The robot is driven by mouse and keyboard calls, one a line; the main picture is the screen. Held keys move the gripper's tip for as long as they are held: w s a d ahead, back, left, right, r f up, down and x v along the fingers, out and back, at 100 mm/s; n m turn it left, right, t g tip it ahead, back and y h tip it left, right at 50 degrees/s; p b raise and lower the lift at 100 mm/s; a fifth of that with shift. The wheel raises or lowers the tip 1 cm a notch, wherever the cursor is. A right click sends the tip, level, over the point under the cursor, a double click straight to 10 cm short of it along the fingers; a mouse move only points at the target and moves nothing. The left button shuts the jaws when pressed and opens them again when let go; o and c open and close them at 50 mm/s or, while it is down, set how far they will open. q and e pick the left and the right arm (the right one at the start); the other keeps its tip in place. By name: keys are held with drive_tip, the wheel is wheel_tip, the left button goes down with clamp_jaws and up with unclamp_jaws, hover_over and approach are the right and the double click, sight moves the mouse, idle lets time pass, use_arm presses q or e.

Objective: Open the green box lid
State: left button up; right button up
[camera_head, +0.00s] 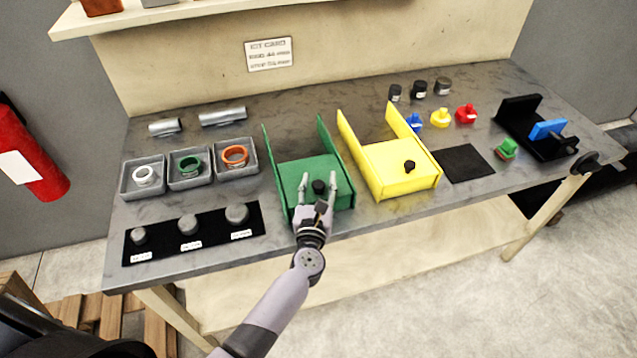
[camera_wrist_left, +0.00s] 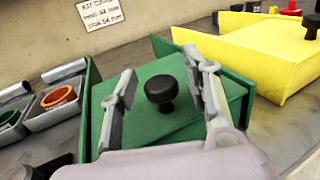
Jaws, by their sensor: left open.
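The green box (camera_head: 337,147) stands on the grey workbench, left of the yellow box. Its green lid (camera_head: 292,172) lies between the tall side walls and carries a black knob (camera_head: 318,187). My left gripper (camera_head: 318,181) is open over the lid, with one finger on each side of the knob. In the left wrist view the knob (camera_wrist_left: 161,90) stands between the spread fingers of the left gripper (camera_wrist_left: 160,85), apart from both. The lid (camera_wrist_left: 150,122) looks slightly skewed between the walls there. Whether the fingers touch the lid is unclear. My right gripper is not in view.
A yellow box (camera_head: 392,168) with its own black knob stands close on the right. Grey trays (camera_head: 188,181) with rings and a black strip (camera_head: 165,240) with round grey knobs lie on the left.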

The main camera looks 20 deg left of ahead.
use_arm(q)
clamp_jaws()
idle(0.4)
